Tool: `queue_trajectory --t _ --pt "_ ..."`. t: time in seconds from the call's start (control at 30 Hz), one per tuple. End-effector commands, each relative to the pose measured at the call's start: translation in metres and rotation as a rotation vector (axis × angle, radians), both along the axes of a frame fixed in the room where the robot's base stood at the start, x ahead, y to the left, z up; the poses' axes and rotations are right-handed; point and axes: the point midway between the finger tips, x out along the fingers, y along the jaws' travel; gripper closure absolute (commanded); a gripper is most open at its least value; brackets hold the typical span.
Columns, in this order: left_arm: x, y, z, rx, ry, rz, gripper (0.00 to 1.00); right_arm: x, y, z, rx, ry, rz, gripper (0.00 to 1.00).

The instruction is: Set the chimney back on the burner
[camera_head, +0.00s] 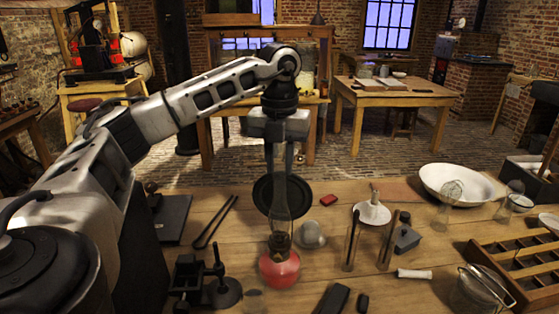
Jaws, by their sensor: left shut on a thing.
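The burner (280,268) is a small lamp with a red base and a dark collar, standing on the wooden table at the front middle. The clear glass chimney (281,207) is upright, directly above the burner in the picture, with its lower end at the dark collar. I cannot tell whether it is seated or held just over it. My left gripper (279,165) points straight down and is shut on the upper part of the chimney. My right gripper does not show.
A black round plate (262,194) lies behind the chimney. A clear rounded glass piece (311,235) stands close right of the burner. A black stand (222,290) is to its left. Glass tubes (351,247), a white basin (450,182) and a wooden divided tray (487,254) are farther right.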

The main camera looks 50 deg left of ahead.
Motion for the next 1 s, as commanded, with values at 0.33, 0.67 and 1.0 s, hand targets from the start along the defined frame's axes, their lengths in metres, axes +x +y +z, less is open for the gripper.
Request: queue_trajectory --t 0.33,0.67,1.0 --pt "0.000 0.000 -0.009 0.000 0.000 0.000 0.98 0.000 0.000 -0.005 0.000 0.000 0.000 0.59" --pt "0.000 0.000 -0.017 0.000 0.000 0.000 0.98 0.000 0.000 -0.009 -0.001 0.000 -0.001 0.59" --pt "0.000 0.000 -0.019 0.000 0.000 0.000 0.50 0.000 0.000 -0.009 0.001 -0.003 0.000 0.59"
